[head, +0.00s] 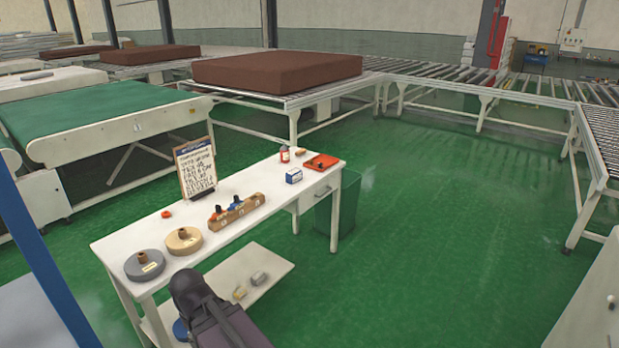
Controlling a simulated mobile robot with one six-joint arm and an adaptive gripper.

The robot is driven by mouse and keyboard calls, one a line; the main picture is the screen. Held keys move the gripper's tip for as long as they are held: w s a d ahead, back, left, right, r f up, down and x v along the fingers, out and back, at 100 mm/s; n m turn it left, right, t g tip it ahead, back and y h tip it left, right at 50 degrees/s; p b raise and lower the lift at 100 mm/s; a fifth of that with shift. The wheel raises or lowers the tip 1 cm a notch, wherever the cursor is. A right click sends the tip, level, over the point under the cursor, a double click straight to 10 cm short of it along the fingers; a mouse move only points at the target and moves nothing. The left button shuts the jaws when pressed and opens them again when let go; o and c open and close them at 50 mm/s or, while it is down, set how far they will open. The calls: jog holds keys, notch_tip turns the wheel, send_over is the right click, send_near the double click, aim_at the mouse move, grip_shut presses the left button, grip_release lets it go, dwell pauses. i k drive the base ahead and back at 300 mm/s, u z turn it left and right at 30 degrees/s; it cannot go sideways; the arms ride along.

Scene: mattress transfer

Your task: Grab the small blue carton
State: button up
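The small blue carton (293,176) is a little blue and white box. It stands on the white table (255,190) toward its right end, beside an orange-red tray. In the head view, a dark rounded part of my own arm rises from the bottom edge, in front of the table's near left end. No gripper fingers show, so I cannot see what my gripper holds, if anything. The carton is well apart from the visible part of my arm and nothing covers it.
The floor to the right is clear.

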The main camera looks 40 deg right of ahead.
aim_at(294, 175)
jog(key=z, duration=1.3)
jog(key=i, duration=0.6)
jog(key=u, duration=0.05)
jog(key=k, duration=0.6)
jog(key=u, duration=0.1)
jog(key=i, duration=0.15)
jog(key=z, duration=0.05)
